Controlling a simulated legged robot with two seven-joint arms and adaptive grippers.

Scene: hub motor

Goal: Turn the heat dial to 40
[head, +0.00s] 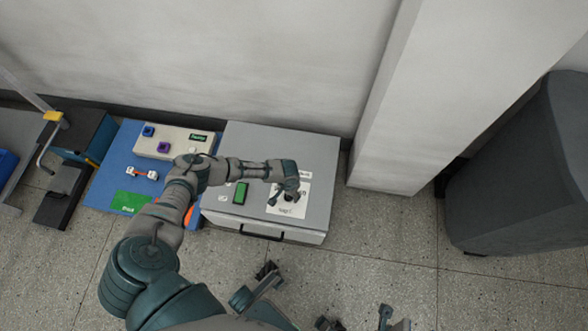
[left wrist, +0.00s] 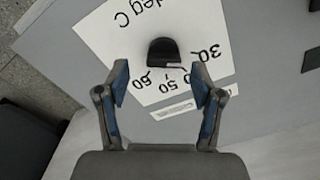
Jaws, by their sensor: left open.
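The heat dial (left wrist: 163,50) is a black knob on a white label (left wrist: 115,40) marked "deg C" in the left wrist view. The numbers 30, 50 and 60 show upside down near it. The 40 is not clearly readable, and I cannot tell the dial's exact setting. My left gripper (left wrist: 163,95) is open and empty, its fingers apart and lined up with the dial, which appears just beyond the tips. In the head view the left gripper (head: 285,196) hangs over the label (head: 301,209) and largely hides the dial.
A dark bin (head: 510,170) stands right. Parts of me show along the bottom edge.

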